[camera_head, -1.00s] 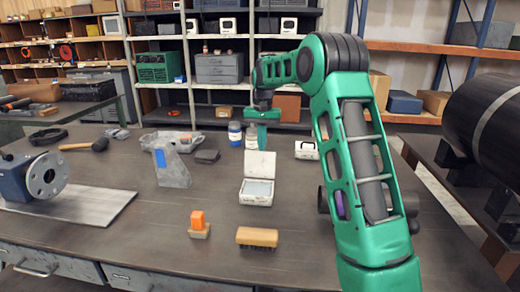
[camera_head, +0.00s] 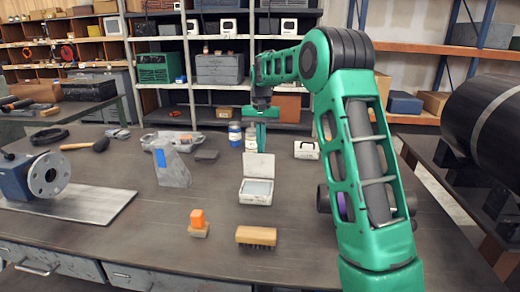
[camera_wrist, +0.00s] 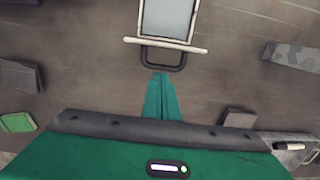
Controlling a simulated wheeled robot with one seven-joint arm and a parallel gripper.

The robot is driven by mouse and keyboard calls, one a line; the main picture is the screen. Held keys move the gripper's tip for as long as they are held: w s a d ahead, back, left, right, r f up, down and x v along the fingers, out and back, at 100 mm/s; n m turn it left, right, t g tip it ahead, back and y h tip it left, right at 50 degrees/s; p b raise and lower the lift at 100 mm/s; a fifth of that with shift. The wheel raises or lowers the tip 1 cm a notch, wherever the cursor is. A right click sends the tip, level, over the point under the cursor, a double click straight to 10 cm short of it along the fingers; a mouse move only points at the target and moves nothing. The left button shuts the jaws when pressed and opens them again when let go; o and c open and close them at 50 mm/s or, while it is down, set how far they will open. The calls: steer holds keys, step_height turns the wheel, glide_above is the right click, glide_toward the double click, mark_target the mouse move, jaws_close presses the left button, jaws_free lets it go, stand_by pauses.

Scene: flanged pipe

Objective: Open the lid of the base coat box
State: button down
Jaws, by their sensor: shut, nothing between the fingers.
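The base coat box (camera_head: 256,192) is a small white box with a grey inside, standing on the workbench. Its lid (camera_head: 259,166) stands up at the back edge, so the box is open. My gripper (camera_head: 261,148) is just behind the raised lid in the head view, its tips partly hidden by it. In the wrist view my gripper (camera_wrist: 159,76) is shut and empty. There its tips are close to the dark loop handle (camera_wrist: 163,66) on the lid's edge (camera_wrist: 165,45); I cannot tell whether they touch. The box's grey inside (camera_wrist: 167,18) shows beyond.
A second white box (camera_head: 306,150) stands to the right. Blue and white jars (camera_head: 235,133) are behind. A wooden brush (camera_head: 256,236) and an orange-topped block (camera_head: 198,222) lie in front. A grey angled block (camera_head: 172,168) and a flanged pipe (camera_head: 45,176) are left.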

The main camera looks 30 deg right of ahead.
steer(key=w+d, duration=0.2)
steer(key=w, duration=0.1)
step_height(320, 180, up, 9)
steer(key=s, duration=0.1)
steer(key=shift+s+a, duration=0.15)
steer(key=shift+a, duration=0.3)
